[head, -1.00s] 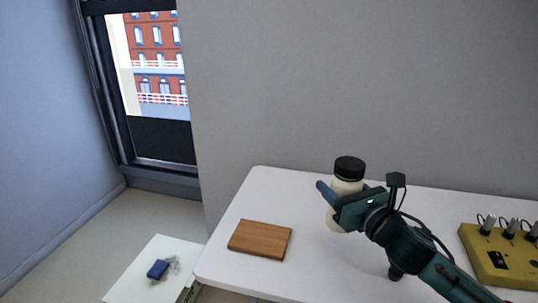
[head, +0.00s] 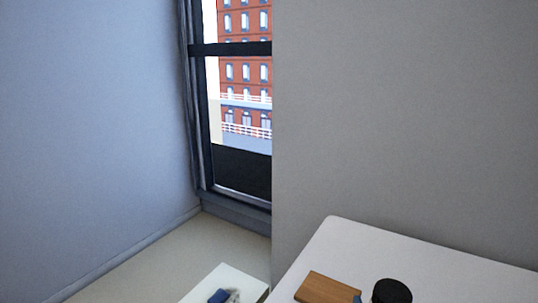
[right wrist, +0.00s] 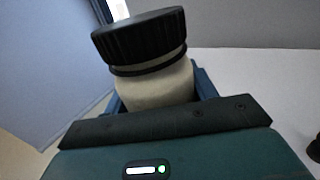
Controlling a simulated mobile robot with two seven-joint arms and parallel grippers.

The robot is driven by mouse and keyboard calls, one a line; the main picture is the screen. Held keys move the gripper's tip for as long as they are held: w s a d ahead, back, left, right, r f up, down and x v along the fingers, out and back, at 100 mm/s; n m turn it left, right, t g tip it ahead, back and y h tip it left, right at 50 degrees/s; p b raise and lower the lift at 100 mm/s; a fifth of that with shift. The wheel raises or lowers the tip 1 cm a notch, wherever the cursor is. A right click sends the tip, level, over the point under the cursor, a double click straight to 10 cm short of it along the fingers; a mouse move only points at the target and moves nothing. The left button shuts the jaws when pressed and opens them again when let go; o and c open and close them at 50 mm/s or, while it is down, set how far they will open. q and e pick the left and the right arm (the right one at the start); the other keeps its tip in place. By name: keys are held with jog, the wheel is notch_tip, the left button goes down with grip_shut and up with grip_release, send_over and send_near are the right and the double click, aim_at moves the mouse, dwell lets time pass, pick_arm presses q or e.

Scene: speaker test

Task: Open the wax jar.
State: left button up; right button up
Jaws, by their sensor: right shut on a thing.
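The wax jar has a cream body (right wrist: 155,88) and a black ribbed lid (right wrist: 140,38), which is on the jar. In the right wrist view my right gripper (right wrist: 160,97) is shut around the jar's body, a blue finger on each side, below the lid. In the head view only the lid (head: 392,292) shows at the bottom edge, with a bit of blue finger (head: 357,299) left of it. The jar's base is hidden, so I cannot tell whether it touches the table. My left gripper is not in view.
The white table (head: 400,252) runs along the grey wall, its top clear behind the jar. A brown wooden block (head: 327,288) lies left of the jar. A low white surface (head: 243,281) with a blue item (head: 219,296) stands lower left. A window (head: 240,110) is behind.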

aim_at(397, 300)
jog(key=s+r+p, duration=0.1)
jog(key=r+p, duration=0.2)
jog(key=s+r+p, duration=0.1)
jog(key=r+p, duration=0.2)
jog(key=p, duration=0.1)
jog(key=s+r+p, duration=0.1)
jog(key=r+p, duration=0.2)
jog(key=r, duration=0.1)
jog(key=shift+s+r+p, duration=0.25)
jog(key=shift+r+p, duration=0.15)
jog(key=shift+p, duration=0.3)
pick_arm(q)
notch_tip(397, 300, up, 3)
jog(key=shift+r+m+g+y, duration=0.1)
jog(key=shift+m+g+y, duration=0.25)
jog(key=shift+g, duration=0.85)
